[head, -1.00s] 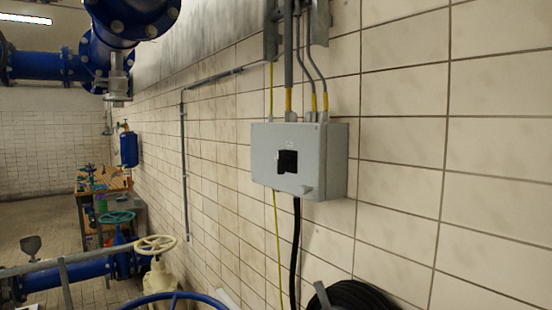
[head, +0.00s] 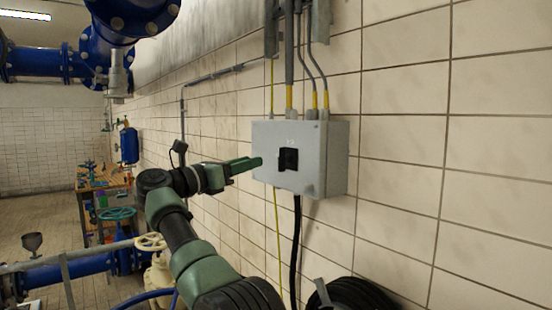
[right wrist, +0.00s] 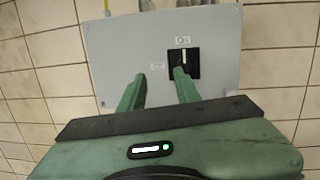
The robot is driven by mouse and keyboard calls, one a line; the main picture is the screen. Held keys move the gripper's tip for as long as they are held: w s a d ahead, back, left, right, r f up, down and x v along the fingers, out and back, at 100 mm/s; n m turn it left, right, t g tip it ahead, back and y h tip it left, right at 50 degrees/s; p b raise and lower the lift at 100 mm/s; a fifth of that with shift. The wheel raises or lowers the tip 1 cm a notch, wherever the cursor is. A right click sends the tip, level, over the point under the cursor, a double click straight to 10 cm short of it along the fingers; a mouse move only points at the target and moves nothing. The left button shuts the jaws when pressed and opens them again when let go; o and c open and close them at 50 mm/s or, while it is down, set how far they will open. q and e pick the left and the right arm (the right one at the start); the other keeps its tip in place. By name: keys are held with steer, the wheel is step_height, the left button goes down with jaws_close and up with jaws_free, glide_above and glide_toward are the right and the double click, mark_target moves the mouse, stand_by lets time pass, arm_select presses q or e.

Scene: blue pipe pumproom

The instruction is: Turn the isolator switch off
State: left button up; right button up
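The isolator switch (head: 288,159) is a black rotary switch on the front of a grey box (head: 330,165) on the tiled wall. In the right wrist view the switch (right wrist: 192,58) has an upright handle with a white line, below a label reading "On". My right gripper (head: 256,163) is at the box front, left of the switch in the head view. In the right wrist view its two green fingers (right wrist: 159,85) are apart with nothing between them. The right finger overlaps the switch's lower left part; I cannot tell whether it touches. My left gripper is not in view.
Grey conduits (head: 289,60) enter the box top, and a black cable (head: 296,240) hangs below. A coiled black hose (head: 355,295) is at the bottom. The wall right of the box is clear.

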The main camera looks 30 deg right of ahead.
mark_target(279, 157)
steer(key=s+d+g, duration=0.1)
steer(key=d, duration=0.1)
steer(key=d+m, duration=0.1)
steer(key=d, duration=0.1)
steer(key=s+d+r+m+g+y, duration=0.1)
steer(key=d, duration=0.2)
steer(key=shift+s+d+g+p, duration=0.1)
steer(key=shift+s+g+p, duration=0.2)
steer(key=shift+p, duration=0.1)
steer(key=shift+r, duration=0.1)
jaws_close()
